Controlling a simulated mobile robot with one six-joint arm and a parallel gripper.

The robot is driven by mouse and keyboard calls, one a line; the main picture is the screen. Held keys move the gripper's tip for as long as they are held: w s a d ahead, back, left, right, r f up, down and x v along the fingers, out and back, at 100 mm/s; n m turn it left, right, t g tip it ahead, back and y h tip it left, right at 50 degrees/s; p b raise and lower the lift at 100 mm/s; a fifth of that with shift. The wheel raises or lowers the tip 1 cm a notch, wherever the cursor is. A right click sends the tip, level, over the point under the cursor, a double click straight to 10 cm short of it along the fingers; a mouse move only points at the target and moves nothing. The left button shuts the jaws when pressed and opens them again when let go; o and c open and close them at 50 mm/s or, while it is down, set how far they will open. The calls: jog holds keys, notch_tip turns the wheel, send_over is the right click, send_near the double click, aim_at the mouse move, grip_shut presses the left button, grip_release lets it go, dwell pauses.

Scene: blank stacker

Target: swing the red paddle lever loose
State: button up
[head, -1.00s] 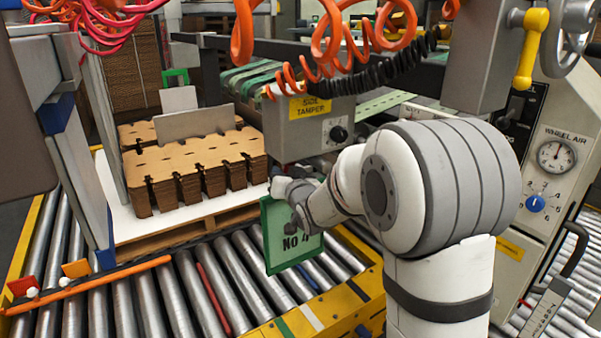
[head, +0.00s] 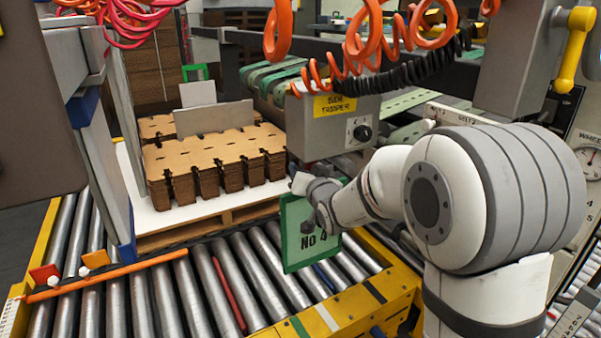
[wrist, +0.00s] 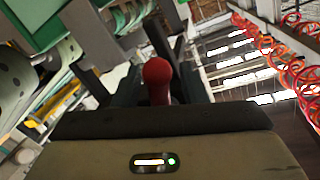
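In the wrist view a red rounded knob (wrist: 157,75) stands just beyond the dark front edge of my gripper (wrist: 160,110), near the picture's middle. It looks like the end of the red paddle lever; the rest of the lever is hidden below that edge. In the head view I cannot make out the lever. There my gripper (head: 305,185) is below the grey "side tamper" box and in front of the upper part of a green-framed "No 4" plate (head: 296,252). My fingers are not clearly visible, so their opening and any contact with the knob cannot be told.
The grey tamper box (head: 325,140) with a black knob is just above my gripper. Orange coiled hoses (head: 370,45) hang overhead. A roller conveyor (head: 200,290) runs below. Stacked cardboard blanks (head: 215,150) stand on a pallet to the left.

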jog(key=shift+s, duration=0.1)
jog(key=p+v, duration=0.1)
jog(key=v, duration=0.6)
jog(key=shift+s, duration=0.3)
jog(key=shift+d, duration=0.1)
